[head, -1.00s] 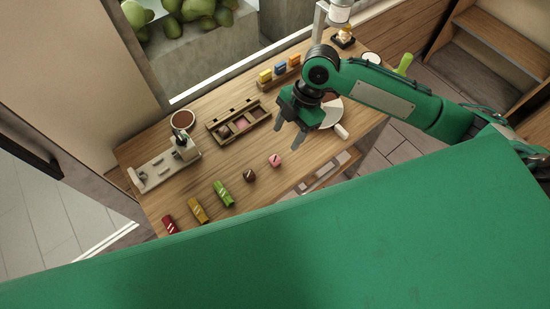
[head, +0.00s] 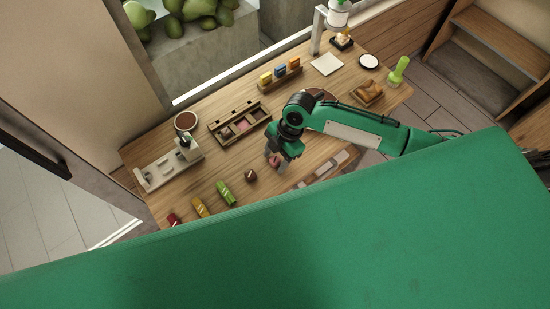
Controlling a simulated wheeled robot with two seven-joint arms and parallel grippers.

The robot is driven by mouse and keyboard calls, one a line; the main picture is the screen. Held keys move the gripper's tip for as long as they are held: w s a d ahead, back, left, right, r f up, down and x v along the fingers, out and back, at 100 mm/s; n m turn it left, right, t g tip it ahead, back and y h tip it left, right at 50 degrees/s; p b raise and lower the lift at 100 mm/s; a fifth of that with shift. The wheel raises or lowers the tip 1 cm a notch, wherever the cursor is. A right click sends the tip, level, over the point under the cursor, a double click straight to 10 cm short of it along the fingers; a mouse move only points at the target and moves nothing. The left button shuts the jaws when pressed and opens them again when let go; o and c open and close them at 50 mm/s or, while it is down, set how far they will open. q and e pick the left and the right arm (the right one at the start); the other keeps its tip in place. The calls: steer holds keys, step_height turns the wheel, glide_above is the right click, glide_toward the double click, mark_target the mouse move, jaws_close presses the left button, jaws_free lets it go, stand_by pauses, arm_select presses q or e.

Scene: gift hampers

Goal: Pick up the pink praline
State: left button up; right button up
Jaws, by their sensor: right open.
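The pink praline (head: 275,160) lies on the wooden table (head: 230,171), partly hidden by my right gripper. My right gripper (head: 277,163) is low over it with its fingers open, pointing down at the praline. I cannot tell whether the fingers touch it. A dark brown praline (head: 250,175) sits on the table just left of the gripper. My left gripper is not in view.
A wooden box with compartments (head: 262,117) holding pralines stands behind the gripper.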

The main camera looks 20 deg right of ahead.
mark_target(276, 159)
steer(key=c, duration=1)
steer(key=shift+c, duration=0.2)
step_height(276, 159, up, 20)
steer(key=b, duration=0.3)
steer(key=shift+b, duration=0.35)
